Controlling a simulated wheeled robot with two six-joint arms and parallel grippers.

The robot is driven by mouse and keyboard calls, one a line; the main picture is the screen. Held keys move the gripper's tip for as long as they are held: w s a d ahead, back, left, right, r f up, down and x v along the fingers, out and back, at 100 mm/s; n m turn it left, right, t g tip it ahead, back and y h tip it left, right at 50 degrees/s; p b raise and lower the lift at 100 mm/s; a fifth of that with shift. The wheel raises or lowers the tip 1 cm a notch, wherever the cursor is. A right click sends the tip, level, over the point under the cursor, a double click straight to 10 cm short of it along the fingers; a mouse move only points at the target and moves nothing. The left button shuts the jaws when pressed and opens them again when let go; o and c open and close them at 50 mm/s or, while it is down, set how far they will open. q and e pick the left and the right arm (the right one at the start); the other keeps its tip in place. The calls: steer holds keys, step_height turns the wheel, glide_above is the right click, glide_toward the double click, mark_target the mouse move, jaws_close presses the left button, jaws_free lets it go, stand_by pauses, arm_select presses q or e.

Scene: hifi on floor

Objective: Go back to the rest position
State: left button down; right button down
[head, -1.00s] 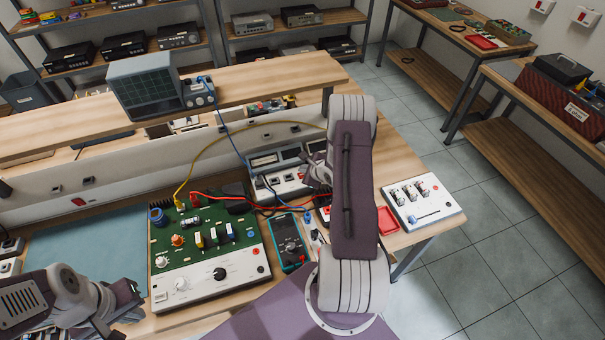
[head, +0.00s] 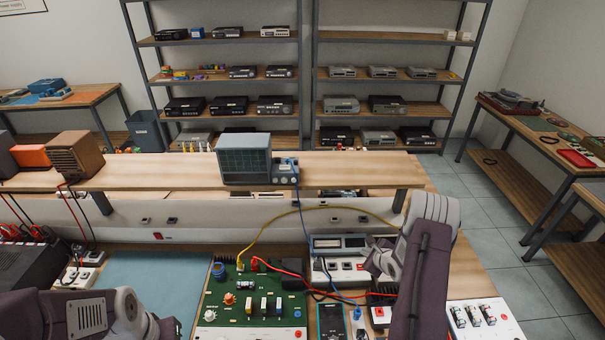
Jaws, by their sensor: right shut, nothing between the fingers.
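My right arm rises at the right of the bench. Its gripper (head: 377,262) points left over the back of the bench, beside the white power supply unit (head: 338,271). It is shut and empty, and the forearm hides part of it. My left gripper (head: 168,328) is low at the left, cut by the bottom edge of the view, over the blue mat (head: 150,275). Its fingers do not show clearly. The green circuit board (head: 262,300) lies on the bench between my two arms, with yellow and red leads on it.
An oscilloscope (head: 245,160) stands on the raised wooden shelf (head: 340,168) behind the bench. A multimeter (head: 332,322) and a white switch panel (head: 490,318) lie near my right arm. Metal racks (head: 308,80) stand at the back. Floor (head: 490,215) is free at the right.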

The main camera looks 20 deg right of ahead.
steer(key=w+a+r+n+t+y+b, duration=0.1)
steer(key=w+a+r+n+b, duration=0.25)
steer(key=a+r, duration=0.4)
steer(key=w+a+r+n+t+y+b, duration=0.1)
steer(key=w+a+r+n+b, duration=0.15)
steer(key=w+a+r, duration=0.5)
steer(key=s+a+f+n+g+b, duration=0.1)
steer(key=s+a+n+g, duration=0.1)
steer(key=s+a+n, duration=0.45)
steer(key=s+a+f+n+g+b, duration=0.1)
steer(key=s+a+n+g+b, duration=0.2)
steer(key=s, duration=0.7)
steer(key=s+f+n+g, duration=0.2)
steer(key=s+n, duration=0.4)
steer(key=s, duration=0.1)
steer(key=s+f+n+g+p, duration=0.1)
steer(key=s+f+n+g, duration=0.2)
steer(key=s+n, duration=0.3)
steer(key=shift+s+d+h, duration=0.2)
steer(key=shift+s+h, duration=0.2)
steer(key=shift+s, duration=0.45)
steer(key=shift+d+f+n, duration=0.1)
steer(key=shift+f+n, duration=0.05)
steer(key=shift+n, duration=0.1)
